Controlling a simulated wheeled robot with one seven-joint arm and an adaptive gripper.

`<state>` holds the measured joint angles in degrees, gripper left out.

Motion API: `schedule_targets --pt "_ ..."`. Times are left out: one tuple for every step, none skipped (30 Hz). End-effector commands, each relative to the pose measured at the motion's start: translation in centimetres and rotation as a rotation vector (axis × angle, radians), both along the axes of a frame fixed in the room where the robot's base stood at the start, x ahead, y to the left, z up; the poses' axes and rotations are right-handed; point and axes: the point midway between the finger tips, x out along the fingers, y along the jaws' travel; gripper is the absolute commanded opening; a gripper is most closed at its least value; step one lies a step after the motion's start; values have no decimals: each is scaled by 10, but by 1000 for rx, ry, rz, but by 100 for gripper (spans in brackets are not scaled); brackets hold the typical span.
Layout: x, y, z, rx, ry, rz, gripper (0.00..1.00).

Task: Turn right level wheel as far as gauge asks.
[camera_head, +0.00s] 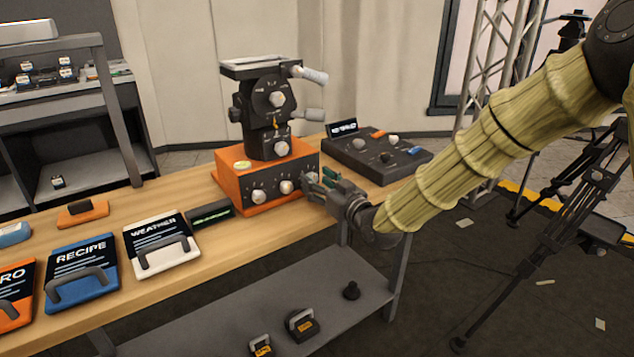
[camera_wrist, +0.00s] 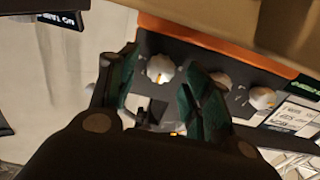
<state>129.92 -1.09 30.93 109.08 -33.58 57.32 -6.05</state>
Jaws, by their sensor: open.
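The orange box (camera_head: 234,187) stands on the wooden table with a dark front panel bearing a row of white knobs. The left wheel (camera_head: 258,195) and middle wheel (camera_head: 286,187) are clear in the head view. The right wheel is largely hidden there by my gripper (camera_head: 318,187). In the wrist view, which looks turned around, the right wheel (camera_wrist: 160,68) shows its yellowish mark between the open green fingers of my gripper (camera_wrist: 165,88). I cannot tell whether they touch it. A dark gauge bar (camera_head: 210,214) with a green display lies left of the box; its reading is too small.
A camera-like head with handles (camera_head: 272,95) stands on the box. A dark control console (camera_head: 376,155) is close behind my gripper. White, blue and orange clapper-like boards, including WEATHER (camera_head: 160,245), lie left. The lower shelf (camera_head: 330,275) holds small dark items.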

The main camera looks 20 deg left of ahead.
Motion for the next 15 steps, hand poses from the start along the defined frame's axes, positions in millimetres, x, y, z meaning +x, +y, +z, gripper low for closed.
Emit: schedule_targets --pt "2 3 0 0 0 0 49" --pt "3 4 0 1 -1 0 49" --pt "4 5 0 1 -1 -1 49" --pt "5 5 0 1 -1 -1 49" --pt "5 6 0 1 0 -1 49" --pt "5 6 0 1 0 -1 49" --pt "5 6 0 1 0 -1 49" --pt "5 6 0 1 0 -1 49" --pt "5 6 0 1 0 -1 49" --pt "5 6 0 1 0 -1 49" --pt "5 6 0 1 0 -1 49" --pt "5 6 0 1 0 -1 49" --pt "5 6 0 1 0 -1 48" --pt "5 6 0 1 0 -1 42" --pt "5 6 0 1 0 -1 35"
